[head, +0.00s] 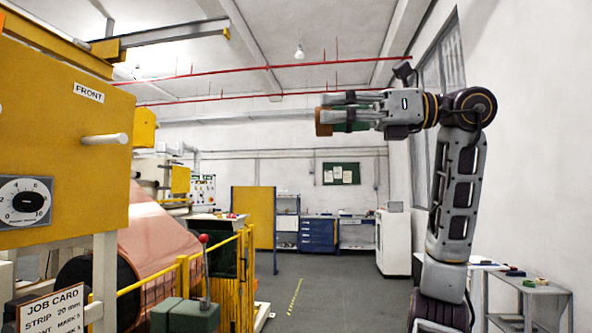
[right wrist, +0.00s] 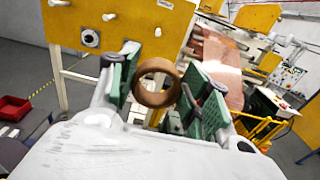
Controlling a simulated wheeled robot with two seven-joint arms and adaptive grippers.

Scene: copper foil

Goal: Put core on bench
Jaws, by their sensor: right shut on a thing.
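The core is a short brown ring. In the right wrist view the core (right wrist: 155,99) sits between the green finger pads, with its round opening facing the camera. My right gripper (right wrist: 162,86) is shut on it. In the head view my right gripper (head: 335,113) is raised high at the right, pointing left, and the core (head: 323,122) shows partly behind the fingers at their tips. A grey bench or table (head: 532,288) stands low at the right, below and right of the raised gripper. My left gripper is out of both views.
A yellow machine panel (head: 70,140) with pegs and a dial fills the left. Copper foil (head: 155,235), a yellow guard rail (head: 243,270) and a red-knobbed lever (head: 204,240) are nearby. A blue drawer cabinet (head: 318,235) stands at the back. The middle floor is open.

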